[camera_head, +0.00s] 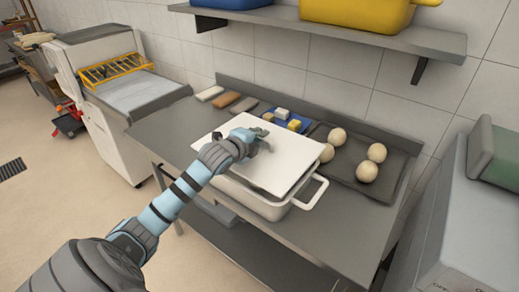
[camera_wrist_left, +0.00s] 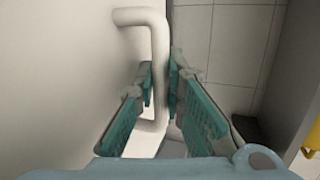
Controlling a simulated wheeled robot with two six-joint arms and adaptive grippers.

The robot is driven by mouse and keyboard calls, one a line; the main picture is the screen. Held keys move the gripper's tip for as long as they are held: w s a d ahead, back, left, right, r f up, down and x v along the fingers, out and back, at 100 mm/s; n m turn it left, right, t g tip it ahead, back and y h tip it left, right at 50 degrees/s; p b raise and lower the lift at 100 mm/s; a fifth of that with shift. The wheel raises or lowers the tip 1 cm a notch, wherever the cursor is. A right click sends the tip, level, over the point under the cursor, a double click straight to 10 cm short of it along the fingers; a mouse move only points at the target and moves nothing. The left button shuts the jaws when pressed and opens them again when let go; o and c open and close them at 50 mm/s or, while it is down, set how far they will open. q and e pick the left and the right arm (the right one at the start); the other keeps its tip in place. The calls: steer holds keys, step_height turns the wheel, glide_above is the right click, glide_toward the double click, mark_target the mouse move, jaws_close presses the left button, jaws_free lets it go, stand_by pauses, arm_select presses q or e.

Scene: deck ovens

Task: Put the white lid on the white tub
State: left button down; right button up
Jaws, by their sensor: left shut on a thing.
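The white lid (camera_head: 290,165) is a flat panel over the white tub (camera_head: 262,204) on the steel table. The tub's front wall and its right handle (camera_head: 314,193) show below the lid; its inside is hidden. I cannot tell whether the lid touches the rim. My left gripper (camera_head: 264,146) is above the lid. In the left wrist view, its teal-padded fingers (camera_wrist_left: 160,88) are shut on the lid's bar handle (camera_wrist_left: 157,45), and the lid's face (camera_wrist_left: 65,80) fills the left side. My right gripper is not in view.
A dark tray with several dough balls (camera_head: 367,171) lies right of the tub. A blue tray (camera_head: 283,122) with small blocks is behind it. A shelf (camera_head: 340,35) with a yellow container (camera_head: 358,14) hangs above. The table's left end (camera_head: 165,130) is clear.

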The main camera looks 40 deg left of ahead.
mark_target(240, 168)
arm_select(q)
steer(key=shift+f, duration=1.9)
steer(key=shift+f, duration=0.2)
steer(key=c, duration=1.7)
jaws_free()
steer(key=shift+s+d, duration=0.1)
steer(key=shift+r, duration=0.1)
steer(key=shift+r, duration=0.2)
steer(key=p+v, duration=0.2)
steer(key=v, duration=0.9)
steer(key=shift+s+r, duration=0.1)
steer(key=shift+s+d+r, duration=0.1)
steer(key=shift+s, duration=0.3)
